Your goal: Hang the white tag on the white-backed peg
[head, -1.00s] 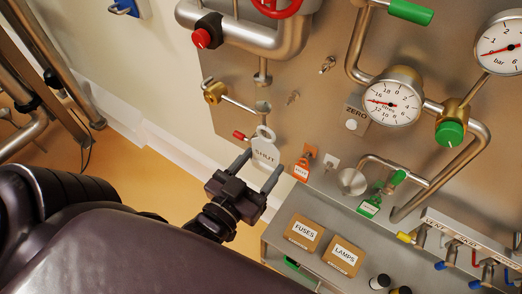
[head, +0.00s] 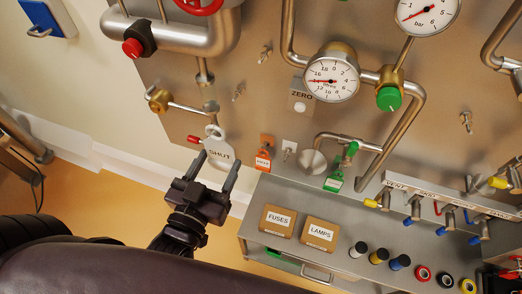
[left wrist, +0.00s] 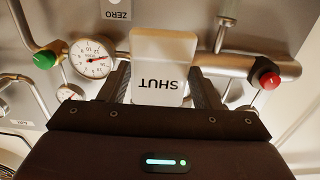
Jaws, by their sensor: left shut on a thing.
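The white tag (head: 218,150) reads SHUT and has a ring at its top. My left gripper (head: 219,162) is shut on it, holding it upright in front of the steel panel. In the left wrist view the tag (left wrist: 162,65) stands between the fingers with its lettering upside down. The white-backed peg (head: 289,147) is on the panel to the right of the tag, bare, with a gap between them. An orange tag (head: 263,161) hangs at the orange-backed peg (head: 266,140), between my gripper and the white-backed peg. My right gripper is out of view.
A green tag (head: 334,182) hangs right of the white-backed peg, near a bent pipe (head: 345,137) and a round steel disc (head: 312,162). A red-tipped handle (head: 194,139) is close left of the held tag. Below is a shelf with FUSES (head: 278,221) and LAMPS (head: 320,234) boxes.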

